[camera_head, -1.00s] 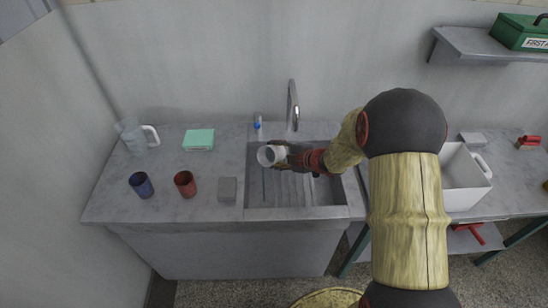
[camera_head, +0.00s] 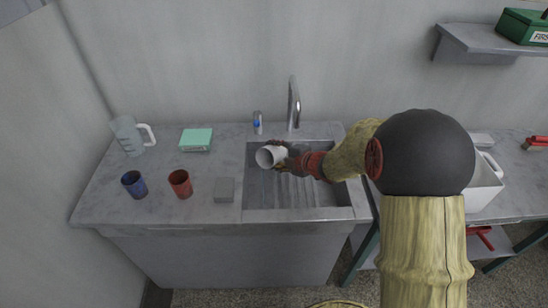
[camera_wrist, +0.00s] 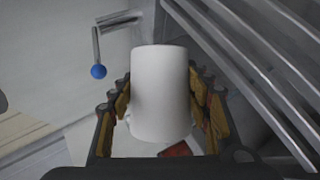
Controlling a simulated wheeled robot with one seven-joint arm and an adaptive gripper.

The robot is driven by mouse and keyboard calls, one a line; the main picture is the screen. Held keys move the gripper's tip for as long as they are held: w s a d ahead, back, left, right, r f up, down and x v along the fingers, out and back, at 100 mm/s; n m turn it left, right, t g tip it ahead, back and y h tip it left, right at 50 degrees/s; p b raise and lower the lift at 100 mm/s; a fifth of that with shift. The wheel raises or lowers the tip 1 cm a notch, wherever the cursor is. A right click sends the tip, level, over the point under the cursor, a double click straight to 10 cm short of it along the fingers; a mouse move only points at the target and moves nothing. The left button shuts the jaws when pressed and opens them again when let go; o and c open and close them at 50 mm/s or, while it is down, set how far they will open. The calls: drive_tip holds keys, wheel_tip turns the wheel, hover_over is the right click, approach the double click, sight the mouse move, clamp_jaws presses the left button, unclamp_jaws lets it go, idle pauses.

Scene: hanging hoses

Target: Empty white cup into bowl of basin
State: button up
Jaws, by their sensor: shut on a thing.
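The white cup (camera_head: 268,157) is over the left part of the basin (camera_head: 315,200) in the head view, tilted on its side with its open end facing left. My gripper (camera_head: 286,157) is shut on it from the right. In the wrist view the cup (camera_wrist: 162,95) sits between the two fingers of my gripper (camera_wrist: 160,105). Grooves show in the basin beneath. I cannot see any contents in the cup or a stream leaving it.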

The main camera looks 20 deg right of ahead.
drive_tip(key=shift+s+a+f+n+t+h+b, duration=0.15)
drive_tip(key=shift+f+n+t+h+b, duration=0.25)
drive_tip(key=shift+b, duration=2.2)
drive_tip(key=b, duration=0.2)
drive_tip(key=shift+a+r+n+b, duration=0.1)
drive_tip(key=shift+r+n+b, duration=0.15)
drive_tip(key=shift+n+b, duration=0.15)
drive_tip(key=shift+s+a+r+n+t+h, duration=0.3)
drive_tip(key=shift+r+n+t, duration=0.1)
drive_tip(key=shift+n+t, duration=0.2)
drive_tip(key=shift+s+a+r+n+t+h, duration=0.2)
drive_tip(key=shift+r+n+t+h, duration=0.15)
drive_tip(key=shift+n+t, duration=0.2)
drive_tip(key=shift+a, duration=0.1)
